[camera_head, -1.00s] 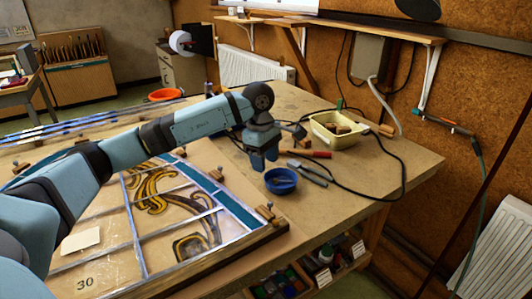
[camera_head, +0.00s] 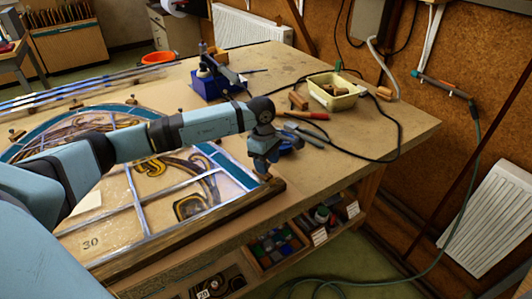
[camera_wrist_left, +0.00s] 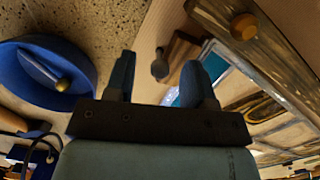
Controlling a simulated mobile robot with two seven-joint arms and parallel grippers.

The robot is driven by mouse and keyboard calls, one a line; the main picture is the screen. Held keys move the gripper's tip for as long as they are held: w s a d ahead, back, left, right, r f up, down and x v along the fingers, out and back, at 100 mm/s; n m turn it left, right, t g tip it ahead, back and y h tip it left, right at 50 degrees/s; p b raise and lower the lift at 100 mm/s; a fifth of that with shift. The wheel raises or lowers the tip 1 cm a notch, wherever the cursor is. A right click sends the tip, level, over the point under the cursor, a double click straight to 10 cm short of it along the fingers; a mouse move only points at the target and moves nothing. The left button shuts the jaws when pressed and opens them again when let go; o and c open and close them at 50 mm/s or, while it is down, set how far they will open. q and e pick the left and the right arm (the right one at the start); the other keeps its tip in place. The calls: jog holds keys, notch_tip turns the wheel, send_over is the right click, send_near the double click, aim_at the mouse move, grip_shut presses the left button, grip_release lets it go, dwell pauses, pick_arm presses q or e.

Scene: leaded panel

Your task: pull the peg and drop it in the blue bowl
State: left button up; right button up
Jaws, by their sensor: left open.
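My left gripper (camera_head: 262,172) is over the near right corner of the leaded panel (camera_head: 190,185), with its jaws open and empty. In the left wrist view, a dark round-headed peg (camera_wrist_left: 160,69) beside a wooden block (camera_wrist_left: 181,47) shows in the gap between the two fingers, apart from both. The blue bowl (camera_head: 291,144) is just behind the gripper and partly hidden by it. The bowl (camera_wrist_left: 22,92) is at the left of the wrist view, with a grey rod with a tan head (camera_wrist_left: 60,83) inside. My right gripper is out of view.
A brass-coloured knob (camera_wrist_left: 243,26) stands on the wooden edge strip in the wrist view. Red-handled pliers (camera_head: 305,115), a cream tub (camera_head: 334,92) and a black cable lie beyond the bowl. A blue holder (camera_head: 213,85) stands farther back.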

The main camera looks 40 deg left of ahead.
pick_arm(q)
grip_shut()
jog(key=c, duration=0.8)
grip_release()
grip_shut()
jog(key=shift+r, duration=0.2)
jog(key=shift+r+p, duration=0.7)
jog(key=shift+r, duration=0.75)
jog(key=shift+r, duration=0.15)
jog(key=shift+r+p, duration=1.15)
jog(key=shift+r, duration=1.35)
